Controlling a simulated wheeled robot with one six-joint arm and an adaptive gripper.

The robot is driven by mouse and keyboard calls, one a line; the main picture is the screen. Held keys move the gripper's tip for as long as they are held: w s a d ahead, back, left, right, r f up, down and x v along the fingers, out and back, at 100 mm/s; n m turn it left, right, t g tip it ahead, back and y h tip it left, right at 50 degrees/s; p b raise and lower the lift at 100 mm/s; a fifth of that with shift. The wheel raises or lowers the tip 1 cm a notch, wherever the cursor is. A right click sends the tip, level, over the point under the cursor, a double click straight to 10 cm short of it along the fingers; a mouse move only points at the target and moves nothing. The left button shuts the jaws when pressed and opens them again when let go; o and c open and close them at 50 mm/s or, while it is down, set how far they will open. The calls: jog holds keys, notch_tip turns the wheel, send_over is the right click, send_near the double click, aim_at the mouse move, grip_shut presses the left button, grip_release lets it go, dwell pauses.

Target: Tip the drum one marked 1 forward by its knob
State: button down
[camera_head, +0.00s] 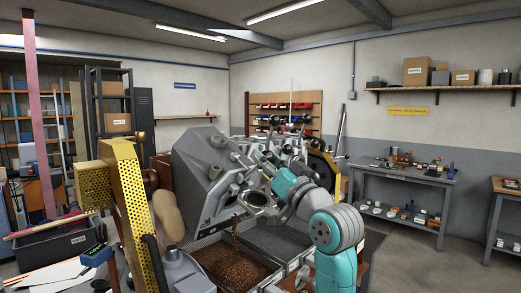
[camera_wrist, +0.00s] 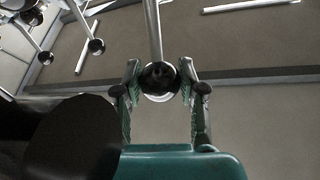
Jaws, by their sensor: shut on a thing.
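The grey sample roaster (camera_head: 205,165) stands in the middle of the head view, with a row of drum units along its right side. My arm reaches across to it, and my gripper (camera_head: 262,160) is among the nearer drum fittings. In the wrist view my gripper (camera_wrist: 160,88) has a finger on each side of a dark, shiny ball knob (camera_wrist: 159,80) at the end of a pale metal rod. The jaws are shut on this knob. I cannot read a number 1 on any drum, and my arm hides part of the row.
A tray of brown beans (camera_head: 232,262) lies below the roaster front. Other ball-ended rods (camera_wrist: 96,46) stand to the left of the held knob. A yellow perforated guard (camera_head: 135,205) rises at the left. A workbench (camera_head: 400,178) stands at the right, beyond open floor.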

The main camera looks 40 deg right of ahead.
jog(key=shift+s+f, duration=0.4)
jog(key=shift+f, duration=0.2)
jog(key=c, duration=0.7)
grip_release()
jog(key=shift+d, duration=0.1)
jog(key=shift+s, duration=0.1)
jog(key=shift+v, duration=3.75)
